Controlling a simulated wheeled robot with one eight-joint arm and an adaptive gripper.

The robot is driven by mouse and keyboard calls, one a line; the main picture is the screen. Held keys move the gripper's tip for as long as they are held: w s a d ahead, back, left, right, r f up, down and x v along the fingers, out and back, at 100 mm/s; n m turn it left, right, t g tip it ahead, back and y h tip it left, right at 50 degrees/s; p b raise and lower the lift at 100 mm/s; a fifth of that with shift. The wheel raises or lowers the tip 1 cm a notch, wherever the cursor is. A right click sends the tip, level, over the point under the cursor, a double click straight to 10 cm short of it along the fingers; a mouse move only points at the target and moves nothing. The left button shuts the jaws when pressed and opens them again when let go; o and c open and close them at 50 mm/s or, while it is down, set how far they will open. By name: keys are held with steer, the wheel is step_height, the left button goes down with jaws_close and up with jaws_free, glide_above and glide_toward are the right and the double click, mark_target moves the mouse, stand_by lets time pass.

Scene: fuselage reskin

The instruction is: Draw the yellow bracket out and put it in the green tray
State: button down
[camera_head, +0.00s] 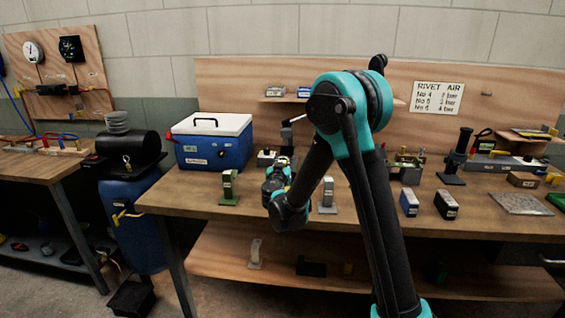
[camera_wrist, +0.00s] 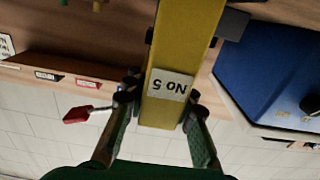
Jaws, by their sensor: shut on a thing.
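The yellow bracket (camera_wrist: 184,45) fills the middle of the wrist view as a long yellow bar with a white "No 5" label. My gripper (camera_wrist: 160,98) is shut on it, one finger on each side near the label. The bar's far end runs out of the top of that view. In the head view my gripper (camera_head: 277,180) is over the front part of the bench, and the bracket is mostly hidden by it. A green object (camera_head: 557,200) at the right edge of the bench may be the green tray; it is cut off by the frame.
A blue cooler (camera_head: 212,150) stands at the bench's left back. A green upright piece (camera_head: 229,188) and a grey one (camera_head: 327,197) flank my gripper. Blue (camera_head: 409,203) and black (camera_head: 446,205) boxes and a speckled plate (camera_head: 521,204) lie to the right.

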steer(key=c, duration=1.2)
jaws_free()
steer(key=shift+o, duration=0.2)
steer(key=shift+s, duration=0.1)
steer(key=s, duration=1.1)
steer(key=shift+s+a, duration=0.25)
steer(key=shift+s, duration=0.15)
